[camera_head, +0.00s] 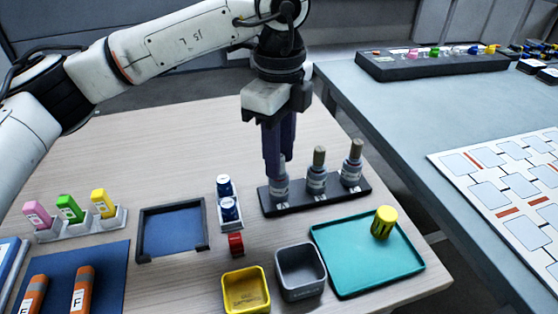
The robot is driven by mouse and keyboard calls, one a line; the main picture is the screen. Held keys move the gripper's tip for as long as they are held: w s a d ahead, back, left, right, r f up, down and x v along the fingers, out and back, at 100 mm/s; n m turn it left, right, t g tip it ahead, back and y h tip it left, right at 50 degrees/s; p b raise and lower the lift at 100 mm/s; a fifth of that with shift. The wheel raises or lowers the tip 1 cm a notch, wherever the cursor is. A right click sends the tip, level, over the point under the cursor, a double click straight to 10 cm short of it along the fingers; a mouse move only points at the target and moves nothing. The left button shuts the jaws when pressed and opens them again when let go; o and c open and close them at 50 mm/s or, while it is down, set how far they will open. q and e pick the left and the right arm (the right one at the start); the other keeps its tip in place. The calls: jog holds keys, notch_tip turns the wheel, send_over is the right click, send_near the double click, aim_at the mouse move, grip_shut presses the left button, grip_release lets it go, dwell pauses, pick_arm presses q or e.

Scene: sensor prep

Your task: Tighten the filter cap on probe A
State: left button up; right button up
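Probe A (280,190) stands at the left end of a dark rack (327,199), with the letter A on the rack in front of it. My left gripper (279,165) points down at the top of probe A, its dark purple fingers close together. The fingers hide the probe's top and any filter cap there, so I cannot tell whether they press on it. Two more grey probes stand in the rack, the middle one (317,174) and the right one (352,166), each with a brownish top. My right gripper is not in view.
A teal tray (350,279) holds a yellow slotted cylinder (384,223). A yellow bin (246,291) and a grey bin (301,273) stand in front. Blue-capped vials (229,209) stand left of the rack, beside a dark-framed blue tray (171,252). The table's back left is clear.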

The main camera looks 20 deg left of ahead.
pick_arm(q)
jog(key=c, duration=0.6)
dwell(0.4)
jog(key=m, duration=0.8)
jog(key=o, duration=0.4)
jog(key=shift+m, duration=0.6)
jog(key=shift+o, duration=1)
